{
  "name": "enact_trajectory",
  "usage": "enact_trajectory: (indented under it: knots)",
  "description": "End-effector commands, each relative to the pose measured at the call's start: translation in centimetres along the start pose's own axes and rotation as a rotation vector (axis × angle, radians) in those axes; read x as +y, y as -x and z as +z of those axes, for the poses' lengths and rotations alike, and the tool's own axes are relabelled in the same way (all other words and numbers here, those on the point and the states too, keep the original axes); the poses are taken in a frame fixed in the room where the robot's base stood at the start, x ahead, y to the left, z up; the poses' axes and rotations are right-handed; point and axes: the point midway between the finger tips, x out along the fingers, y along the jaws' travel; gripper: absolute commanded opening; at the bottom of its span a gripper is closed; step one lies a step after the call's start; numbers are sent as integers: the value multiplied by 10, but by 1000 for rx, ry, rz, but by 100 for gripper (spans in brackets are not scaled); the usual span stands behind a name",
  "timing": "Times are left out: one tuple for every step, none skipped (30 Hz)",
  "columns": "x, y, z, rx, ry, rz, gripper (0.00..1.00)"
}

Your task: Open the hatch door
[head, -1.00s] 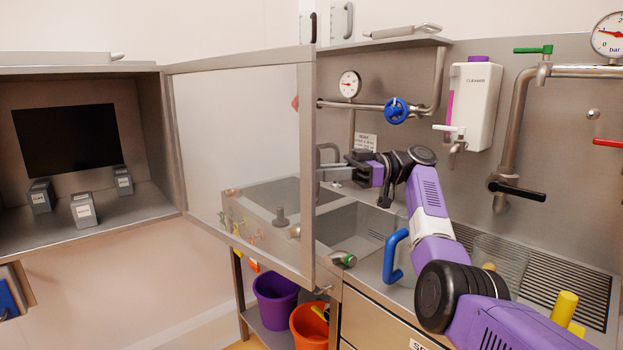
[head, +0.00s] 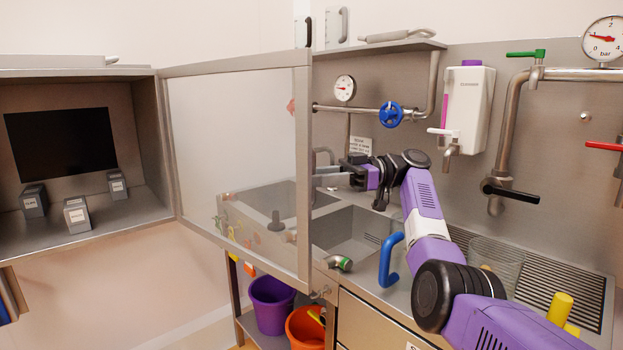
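The hatch door (head: 235,140), a clear pane in a grey metal frame, stands swung wide open. It is hinged at the right side of the wall cabinet (head: 150,150), whose inside is exposed. My gripper (head: 346,173) is just right of the door's free edge, beside a grey bar (head: 325,171) that appears to be the door's handle. The fingertips are small and partly overlap this bar, so whether they grip it or are apart from it is unclear.
Several grey blocks (head: 77,215) stand inside the cabinet. A sink (head: 350,225) with a blue handle (head: 390,258) in front lies below my arm. A blue valve (head: 390,115) and a cleaner dispenser (head: 468,105) are on the back wall. Purple (head: 271,303) and orange (head: 306,328) buckets stand below.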

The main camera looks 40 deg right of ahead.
Motion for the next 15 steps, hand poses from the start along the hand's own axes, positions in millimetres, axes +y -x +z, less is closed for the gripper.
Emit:
enact_trajectory:
  knots:
    - [0, 5, 0, 0, 0, 2, 36]
    - [0, 9, 0, 1, -1, 3, 36]
    - [1, 14, -1, 1, -1, 4, 36]
    - [1, 19, 0, 1, -1, 4, 36]
    - [1, 24, 0, 1, -1, 4, 36]
    - [0, 31, 0, 1, -1, 3, 36]
    - [1, 36, -1, 1, -1, 3, 36]
    - [1, 40, 0, 2, -1, 3, 36]
    - [1, 47, 0, 2, -2, 3, 36]
    - [0, 51, 0, 1, -1, 3, 36]
    - [0, 54, 0, 0, -2, 1, 36]
    - [1, 57, 0, -1, -2, -1, 36]
    - [1, 60, 0, -2, -2, 0, 36]
    - [1, 63, 0, -2, -2, 0, 36]
    - [1, 65, 1, -2, -1, -1, 36]
